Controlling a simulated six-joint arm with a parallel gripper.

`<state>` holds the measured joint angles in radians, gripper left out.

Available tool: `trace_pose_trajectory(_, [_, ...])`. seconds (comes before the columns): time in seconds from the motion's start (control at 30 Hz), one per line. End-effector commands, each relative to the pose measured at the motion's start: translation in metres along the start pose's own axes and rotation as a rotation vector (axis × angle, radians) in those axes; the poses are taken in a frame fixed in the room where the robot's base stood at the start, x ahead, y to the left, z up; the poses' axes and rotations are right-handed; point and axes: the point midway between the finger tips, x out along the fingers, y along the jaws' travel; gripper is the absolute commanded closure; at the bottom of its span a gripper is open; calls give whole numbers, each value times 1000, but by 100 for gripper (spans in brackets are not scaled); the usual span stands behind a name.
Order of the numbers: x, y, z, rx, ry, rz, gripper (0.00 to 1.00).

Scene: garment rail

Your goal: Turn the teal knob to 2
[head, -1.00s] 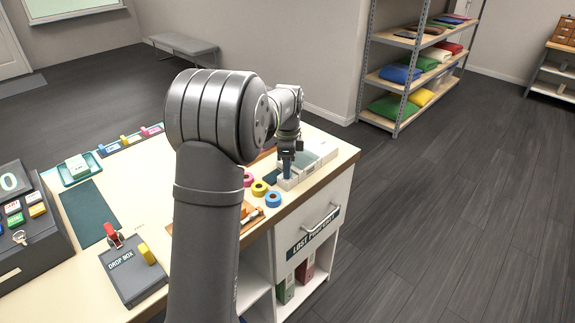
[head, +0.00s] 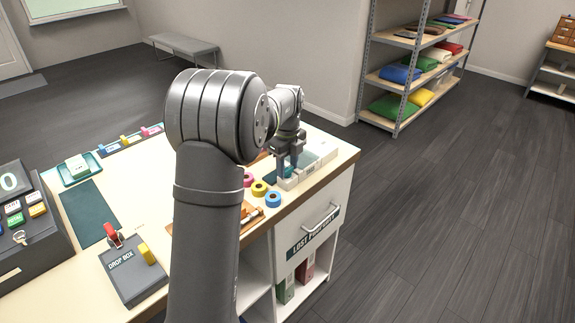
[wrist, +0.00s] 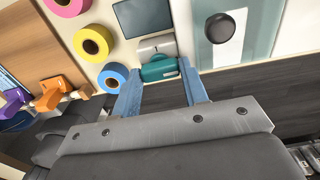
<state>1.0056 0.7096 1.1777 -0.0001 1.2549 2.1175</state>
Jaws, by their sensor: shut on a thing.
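The teal knob (wrist: 160,69) is a short teal piece at the middle of the wrist view, beside a light grey plate (wrist: 154,46). My gripper (wrist: 157,66) has its two blue fingers on either side of the knob and is shut on it. No numbers around the knob can be read. In the head view my gripper (head: 288,177) is low over the back right part of the counter, and the knob cannot be made out there.
Pink (wrist: 64,5), yellow (wrist: 92,43) and blue (wrist: 113,78) tape rolls lie close on the left. A dark pad (wrist: 142,15) and a clear-topped box with a dark round knob (wrist: 220,28) are beyond the teal knob. The counter's edge (head: 300,195) is near.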

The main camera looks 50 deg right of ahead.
Motion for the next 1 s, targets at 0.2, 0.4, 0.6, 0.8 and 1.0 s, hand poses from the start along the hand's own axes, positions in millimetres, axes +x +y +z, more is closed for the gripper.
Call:
trace_pose_trajectory(0.2, [-1, 0, 1, 19, -2, -3, 83])
trace_pose_trajectory(0.4, [-1, 0, 1, 19, -2, -3, 83])
trace_pose_trajectory(0.6, [-1, 0, 1, 19, -2, -3, 51])
trace_pose_trajectory(0.8, [-1, 0, 0, 19, -1, -1, 51])
trace_pose_trajectory(1.0, [-13, -1, 0, 19, -2, -3, 51])
